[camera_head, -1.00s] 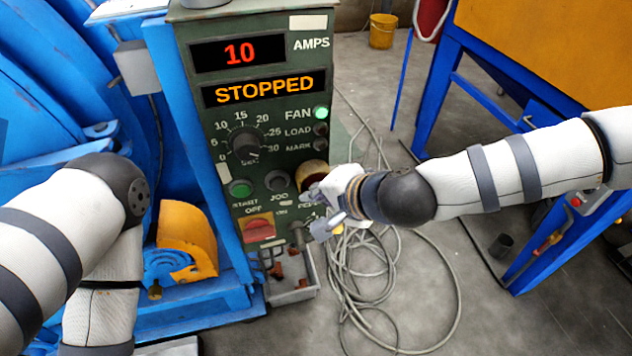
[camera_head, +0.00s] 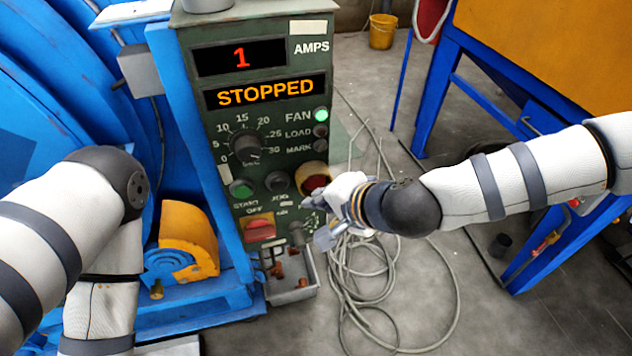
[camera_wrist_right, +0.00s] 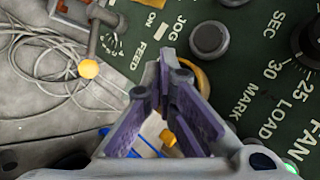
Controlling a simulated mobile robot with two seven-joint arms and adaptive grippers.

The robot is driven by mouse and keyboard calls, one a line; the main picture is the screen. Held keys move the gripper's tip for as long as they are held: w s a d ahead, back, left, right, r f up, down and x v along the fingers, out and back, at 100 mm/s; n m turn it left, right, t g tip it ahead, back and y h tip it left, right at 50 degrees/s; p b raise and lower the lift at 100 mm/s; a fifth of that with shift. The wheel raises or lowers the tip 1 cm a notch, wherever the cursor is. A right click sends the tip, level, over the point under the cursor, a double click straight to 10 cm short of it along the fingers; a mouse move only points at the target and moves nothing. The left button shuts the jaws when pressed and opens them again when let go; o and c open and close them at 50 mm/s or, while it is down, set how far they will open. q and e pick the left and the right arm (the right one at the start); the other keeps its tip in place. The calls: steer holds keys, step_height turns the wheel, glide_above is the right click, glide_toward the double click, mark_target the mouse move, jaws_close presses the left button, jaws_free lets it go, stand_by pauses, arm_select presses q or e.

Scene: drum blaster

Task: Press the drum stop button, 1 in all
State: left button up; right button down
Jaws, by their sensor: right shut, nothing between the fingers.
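The green control panel (camera_head: 275,130) shows an orange STOPPED readout (camera_head: 265,92) and a red 1 above it. The red stop button (camera_head: 314,184) sits in a yellow ring at the panel's lower right. My right gripper (camera_head: 309,203) is shut and empty, just below and right of the button; I cannot tell whether it touches it. In the right wrist view the closed fingertips (camera_wrist_right: 166,58) are in front of the yellow ring (camera_wrist_right: 203,78) and hide most of the button. My left arm shows at the left, but its gripper is out of view.
The green start button (camera_head: 241,188), jog button (camera_head: 277,181) and red off switch (camera_head: 260,227) are close by. A dial (camera_head: 246,146) is above. A cable coil (camera_head: 385,290) lies on the floor. Blue machinery stands left; a blue frame (camera_head: 435,95) stands right.

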steer(key=shift+f, duration=0.1)
arm_select(q)
steer(key=shift+w+r+t+p, duration=0.3)
steer(key=shift+w+r+p, duration=0.4)
steer(key=shift+w+r, duration=0.1)
arm_select(e)
steer(key=s, duration=0.1)
steer(key=s+d, duration=0.1)
steer(key=s, duration=0.2)
steer(key=shift+s+d, duration=0.25)
steer(key=shift+s, duration=0.15)
steer(key=s+d+f+n+g+h+p, duration=0.1)
steer(key=s+d+f+n+g, duration=0.15)
steer(key=s+f, duration=0.45)
steer(key=s+d+f+n+g+h, duration=0.1)
steer(key=s+d+f+g, duration=0.2)
steer(key=s, duration=0.8)
arm_select(q)
steer(key=w+r+t+p, duration=0.1)
steer(key=w+r, duration=0.1)
steer(key=shift+w+r, duration=0.35)
steer(key=shift+r, duration=0.05)
arm_select(e)
steer(key=s+d+f+n+g+h, duration=0.2)
steer(key=s+d+n+g+h, duration=0.1)
steer(key=s+d, duration=1.3)
steer(key=s+g+h, duration=0.1)
steer(key=s, duration=0.1)
steer(key=shift+s+d, duration=0.35)
steer(key=shift+s, duration=0.05)
